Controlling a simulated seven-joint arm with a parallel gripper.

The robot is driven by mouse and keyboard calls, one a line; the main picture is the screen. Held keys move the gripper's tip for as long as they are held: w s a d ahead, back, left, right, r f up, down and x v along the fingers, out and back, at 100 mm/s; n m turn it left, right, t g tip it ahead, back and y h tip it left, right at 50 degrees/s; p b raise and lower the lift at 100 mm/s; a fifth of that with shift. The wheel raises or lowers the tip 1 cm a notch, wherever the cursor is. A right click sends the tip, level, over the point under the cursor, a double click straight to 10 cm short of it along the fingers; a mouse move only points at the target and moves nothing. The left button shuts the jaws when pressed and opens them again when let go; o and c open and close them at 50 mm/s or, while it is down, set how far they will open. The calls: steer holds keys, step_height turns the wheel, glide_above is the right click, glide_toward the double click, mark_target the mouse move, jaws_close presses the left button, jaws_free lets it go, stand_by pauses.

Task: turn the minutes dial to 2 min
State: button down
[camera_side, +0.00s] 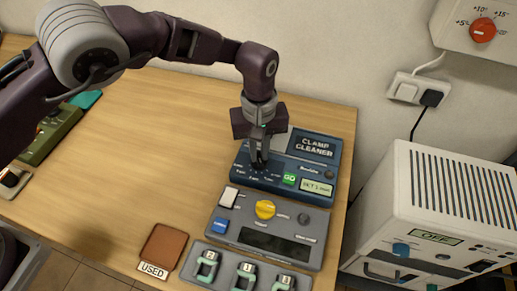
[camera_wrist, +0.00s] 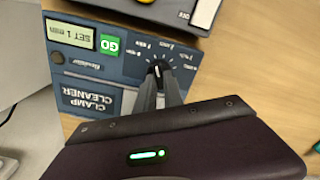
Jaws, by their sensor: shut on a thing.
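The clamp cleaner (camera_side: 296,150) is a dark blue box at the right of the wooden table; its front also shows in the wrist view (camera_wrist: 118,72). Its minutes dial (camera_wrist: 157,67) is a small dark knob with printed minute marks around it. My gripper (camera_side: 259,162) points down and is shut on the dial, hiding most of it; its fingers show in the wrist view (camera_wrist: 159,88). The display (camera_side: 316,187) reads "SET 1 min", also in the wrist view (camera_wrist: 72,31). Beside it is a green GO button (camera_side: 289,179).
A grey unit (camera_side: 229,240) with a yellow knob (camera_side: 265,209) stands in front of the cleaner. Several green-handled clamps (camera_side: 246,275) sit nearer still. A brown USED pad (camera_side: 163,245) lies left. A white vented box (camera_side: 455,200) stands right. The table's middle is clear.

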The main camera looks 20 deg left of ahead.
mark_target(260, 155)
steer(key=m, duration=0.5)
steer(key=shift+d, duration=0.15)
steer(key=shift+m, duration=0.3)
stand_by(0.4)
steer(key=c, duration=1.5)
jaws_free()
steer(key=shift+o, duration=0.2)
steer(key=shift+r, duration=0.1)
step_height(260, 155, up, 7)
